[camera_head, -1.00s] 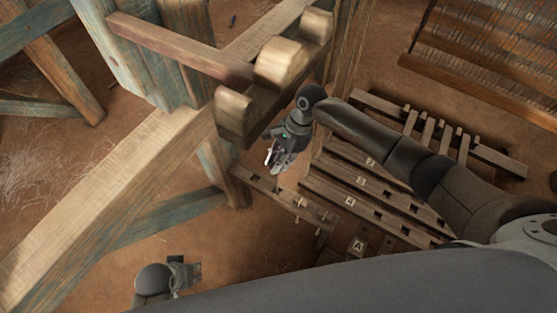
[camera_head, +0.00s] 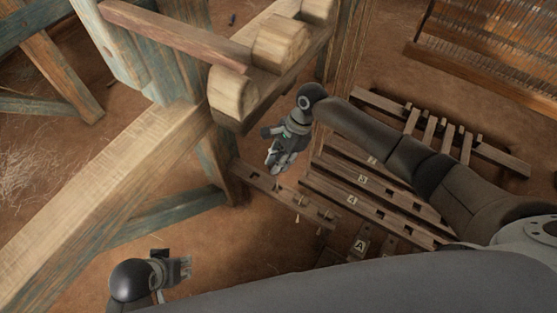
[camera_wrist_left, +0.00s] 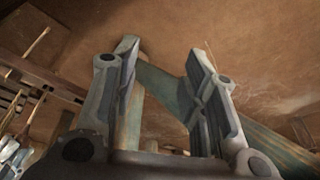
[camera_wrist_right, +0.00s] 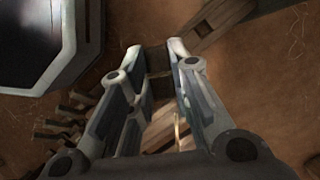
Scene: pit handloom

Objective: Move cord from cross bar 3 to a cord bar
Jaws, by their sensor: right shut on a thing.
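My right gripper (camera_head: 275,165) is over the left end of a dark slotted bar (camera_head: 283,192), below the big timber beam. In the right wrist view a thin pale strand, seemingly the cord (camera_wrist_right: 177,130), shows between its fingers (camera_wrist_right: 160,60); its ends are hard to see. Cross bar 3 (camera_head: 345,173) and cross bar 4 (camera_head: 335,192) lie to the right of this gripper, with their number tags showing. Short pale cord ends (camera_head: 297,219) hang from the slotted bar. My left gripper (camera_head: 183,268) is open and empty at the lower left, apart from the bars; its fingers (camera_wrist_left: 165,85) frame only floor and timber.
A large timber beam (camera_head: 120,190) runs diagonally at the left, with rounded wooden blocks (camera_head: 235,92) above my right gripper. A wooden frame marked A (camera_head: 361,244) is at the lower right.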

